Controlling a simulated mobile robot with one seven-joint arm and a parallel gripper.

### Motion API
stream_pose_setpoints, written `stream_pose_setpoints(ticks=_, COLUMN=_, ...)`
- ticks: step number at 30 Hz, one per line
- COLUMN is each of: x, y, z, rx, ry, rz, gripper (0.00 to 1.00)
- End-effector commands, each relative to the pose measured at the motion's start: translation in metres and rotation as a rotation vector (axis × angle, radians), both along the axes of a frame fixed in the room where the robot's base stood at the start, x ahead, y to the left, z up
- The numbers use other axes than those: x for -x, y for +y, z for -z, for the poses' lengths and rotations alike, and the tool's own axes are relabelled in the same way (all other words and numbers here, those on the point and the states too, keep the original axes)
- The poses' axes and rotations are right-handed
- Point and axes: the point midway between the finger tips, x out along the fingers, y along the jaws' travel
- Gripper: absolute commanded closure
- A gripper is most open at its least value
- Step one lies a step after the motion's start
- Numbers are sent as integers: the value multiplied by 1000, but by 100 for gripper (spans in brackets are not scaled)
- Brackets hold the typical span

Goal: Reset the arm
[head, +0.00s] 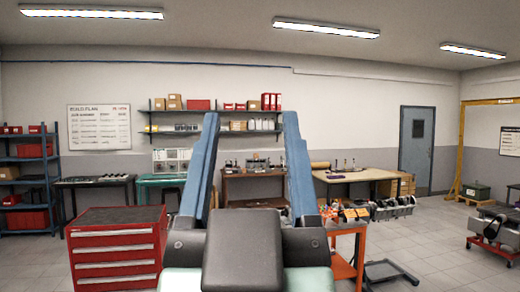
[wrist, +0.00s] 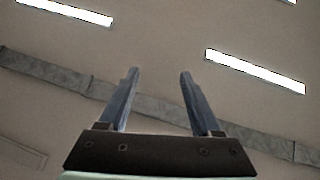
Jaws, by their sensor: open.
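My gripper (head: 250,118) fills the lower middle of the head view, close to the camera. Its two blue fingers point up and stand wide apart, with nothing between them. The dark palm block sits below them on a pale green wrist. In the wrist view my gripper (wrist: 158,72) is also open and empty. Behind its fingers that view shows a plain surface with bright ceiling lights and a grey band, and no work object.
A red drawer cabinet (head: 116,256) stands close on the left. An orange cart (head: 345,270) with engine parts stands on the right. Workbenches and shelves (head: 215,131) line the back wall. An engine stand (head: 492,238) is at far right. Floor (head: 430,240) between cart and stand is mostly clear.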

Motion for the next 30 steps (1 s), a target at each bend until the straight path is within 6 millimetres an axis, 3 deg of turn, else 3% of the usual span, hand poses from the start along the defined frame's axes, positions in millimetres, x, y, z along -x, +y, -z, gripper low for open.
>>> stream_pose_setpoints(ticks=4, x=20, y=-9, z=-20, rx=-14, ry=-87, rz=12, gripper=35)
stream_pose_setpoints(ticks=14, x=20, y=-9, z=-20, rx=-14, ry=-87, rz=11, gripper=35)
stream_pose_setpoints(ticks=24, x=19, y=-7, z=47, rx=-15, ry=-87, rz=1, gripper=35)
stream_pose_setpoints(ticks=30, x=19, y=-7, z=57, rx=-16, ry=-86, rz=-3, gripper=35)
